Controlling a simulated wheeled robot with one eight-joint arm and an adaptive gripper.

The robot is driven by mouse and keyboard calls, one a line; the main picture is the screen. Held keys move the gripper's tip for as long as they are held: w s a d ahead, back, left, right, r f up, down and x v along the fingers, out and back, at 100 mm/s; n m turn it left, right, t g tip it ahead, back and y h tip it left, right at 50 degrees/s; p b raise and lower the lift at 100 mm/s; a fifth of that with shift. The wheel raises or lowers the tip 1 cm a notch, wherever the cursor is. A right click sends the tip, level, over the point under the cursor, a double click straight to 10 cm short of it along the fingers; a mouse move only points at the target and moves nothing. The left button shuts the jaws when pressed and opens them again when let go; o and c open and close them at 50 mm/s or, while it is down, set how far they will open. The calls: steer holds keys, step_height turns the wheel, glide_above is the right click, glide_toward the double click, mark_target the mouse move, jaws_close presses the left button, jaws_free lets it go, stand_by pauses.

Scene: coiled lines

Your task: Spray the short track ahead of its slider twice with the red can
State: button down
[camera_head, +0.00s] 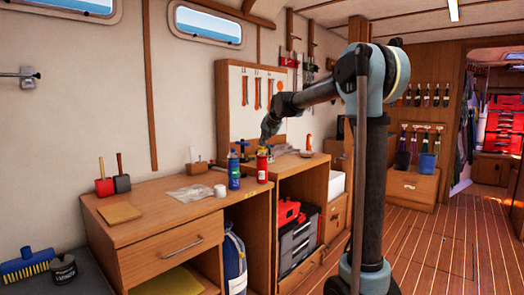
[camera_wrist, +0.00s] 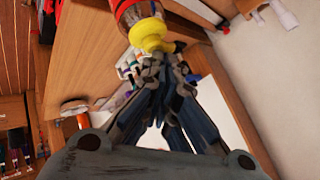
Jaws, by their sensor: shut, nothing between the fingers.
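The red can (camera_head: 262,168) stands upright at the right end of the drawer bench. In the wrist view the red can (camera_wrist: 130,12) shows its yellow collar (camera_wrist: 148,36) just past my fingertips. My gripper (camera_head: 266,138) is just above the can's top in the head view. In the wrist view my gripper (camera_wrist: 165,62) is shut and empty, its fingers close together. I cannot tell whether the fingertips touch the can. The short track and its slider cannot be made out; grey items behind the can are partly hidden by it.
Brushes (camera_head: 112,178) and a tan pad (camera_head: 119,212) are farther left. A pegboard (camera_head: 250,100) with tools rises behind.

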steer(key=shift+r, duration=3)
